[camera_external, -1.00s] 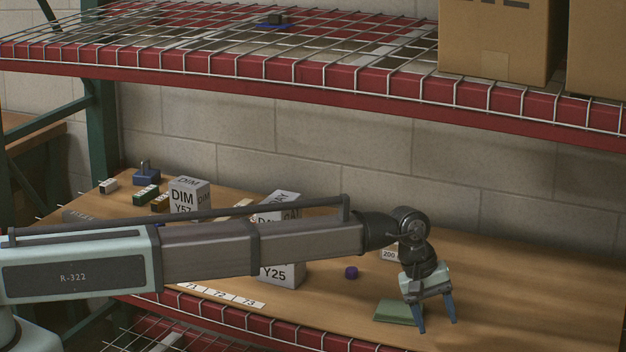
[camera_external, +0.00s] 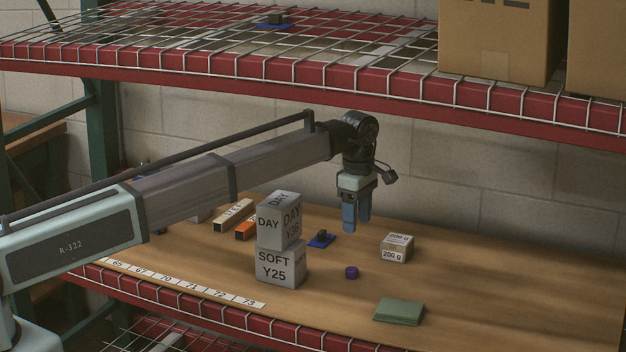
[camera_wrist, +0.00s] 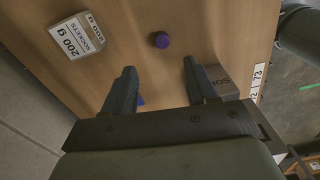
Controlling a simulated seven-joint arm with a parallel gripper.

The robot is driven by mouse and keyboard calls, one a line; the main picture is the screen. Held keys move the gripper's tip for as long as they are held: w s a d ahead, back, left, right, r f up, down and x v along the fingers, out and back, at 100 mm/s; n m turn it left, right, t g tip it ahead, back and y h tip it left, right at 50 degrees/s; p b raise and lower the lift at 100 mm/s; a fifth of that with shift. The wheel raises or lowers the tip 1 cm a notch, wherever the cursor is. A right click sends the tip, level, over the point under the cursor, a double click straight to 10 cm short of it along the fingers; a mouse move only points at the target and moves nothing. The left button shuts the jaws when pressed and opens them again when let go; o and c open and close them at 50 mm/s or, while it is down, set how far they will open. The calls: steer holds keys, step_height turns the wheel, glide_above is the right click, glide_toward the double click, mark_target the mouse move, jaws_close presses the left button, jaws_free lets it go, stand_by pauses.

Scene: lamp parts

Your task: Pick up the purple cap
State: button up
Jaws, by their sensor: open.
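The purple cap (camera_external: 351,272) is a small round piece lying on the wooden shelf board, between the stacked grey blocks and the 200 g box. My gripper (camera_external: 356,226) points down in the air above the board, higher than the cap and apparently behind it. Its blue-grey fingers are apart with nothing between them. In the wrist view the cap (camera_wrist: 160,40) lies beyond the fingertips, between their lines, and my gripper (camera_wrist: 160,72) is open and empty. The cap is fully visible in both views.
Grey blocks (camera_external: 281,265) are stacked left of the cap. A 200 g box (camera_external: 397,248) stands to its right, and a green cloth-like pad (camera_external: 398,312) lies in front. A blue piece (camera_external: 321,239) lies behind. The wire shelf (camera_external: 300,68) hangs above.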

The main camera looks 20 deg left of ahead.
glide_above(352, 268)
steer(key=f, duration=0.7)
steer(key=shift+d+f, duration=0.1)
steer(key=shift+d, duration=0.3)
steer(key=shift+s+a+f, duration=0.1)
steer(key=shift+a+f, duration=0.1)
steer(key=shift+f, duration=1.15)
steer(key=shift+a+f, duration=0.2)
steer(key=shift+f, duration=1.1)
steer(key=shift+c, duration=0.2)
steer(key=c, duration=1)
